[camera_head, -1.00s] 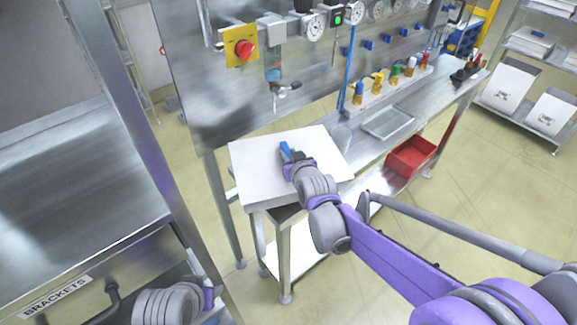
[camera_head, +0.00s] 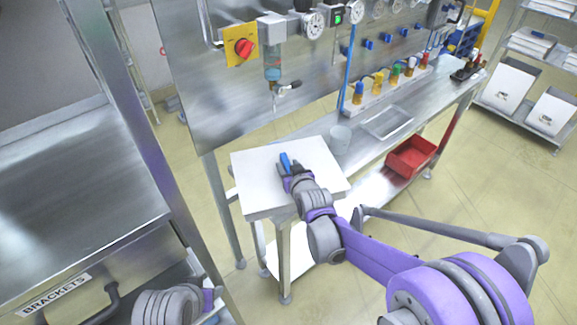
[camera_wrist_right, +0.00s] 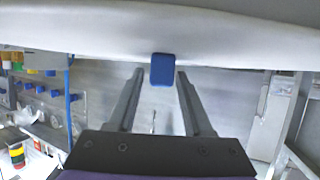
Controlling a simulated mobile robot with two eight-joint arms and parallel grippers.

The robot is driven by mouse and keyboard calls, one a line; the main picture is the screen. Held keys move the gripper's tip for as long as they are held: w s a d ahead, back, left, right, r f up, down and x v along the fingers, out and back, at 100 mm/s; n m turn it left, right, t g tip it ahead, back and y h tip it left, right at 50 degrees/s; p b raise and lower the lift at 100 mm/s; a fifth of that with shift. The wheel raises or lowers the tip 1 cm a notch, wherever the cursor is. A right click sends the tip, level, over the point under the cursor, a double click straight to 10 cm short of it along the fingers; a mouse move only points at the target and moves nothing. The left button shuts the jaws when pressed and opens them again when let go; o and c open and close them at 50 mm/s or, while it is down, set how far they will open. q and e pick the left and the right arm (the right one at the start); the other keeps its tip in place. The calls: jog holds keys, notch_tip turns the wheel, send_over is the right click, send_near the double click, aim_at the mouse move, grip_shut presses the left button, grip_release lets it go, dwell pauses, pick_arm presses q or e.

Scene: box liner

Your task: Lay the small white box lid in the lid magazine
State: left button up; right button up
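The white box lid (camera_head: 262,192) is a flat white slab with an upright blue tab (camera_head: 285,163). It lies about level at the near left end of the steel bench. Whatever is directly beneath it, including any magazine, is hidden. My right gripper (camera_head: 291,168) is above the lid, at the tab. In the right wrist view the lid (camera_wrist_right: 230,35) fills the top. The blue tab (camera_wrist_right: 162,70) stands between the spread fingers of the gripper (camera_wrist_right: 160,74), with a gap visible on its left side.
A red bin (camera_head: 411,157) sits on the lower shelf. A steel panel (camera_head: 215,105) with gauges rises behind. A steel cabinet (camera_head: 75,215) stands at left.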

jog(key=shift+r, duration=0.1)
jog(key=shift+s+r, duration=0.1)
jog(key=shift+r, duration=0.05)
jog(key=v, duration=1.2)
jog(key=s+d+f+g, duration=0.1)
jog(key=s+d, duration=0.1)
jog(key=s, duration=0.1)
jog(key=s+d+f+m+g+h, duration=0.1)
jog(key=s+d, duration=0.2)
jog(key=s, duration=0.1)
jog(key=s+d+f+g+h, duration=0.1)
jog(key=s+d, duration=0.2)
jog(key=shift+s+g, duration=0.15)
jog(key=shift+g, duration=0.25)
jog(key=shift+o, duration=0.5)
jog(key=s+d+f+m+g, duration=0.1)
jog(key=s+d+f+g, duration=0.1)
jog(key=s, duration=0.4)
jog(key=s+d+f+m+g+h, duration=0.1)
jog(key=s+d+f+g, duration=0.1)
jog(key=s, duration=0.5)
jog(key=shift+s+d+f+h, duration=0.15)
jog(key=shift+s+d+h, duration=0.15)
jog(key=shift+d, duration=0.45)
jog(key=shift+w, duration=0.15)
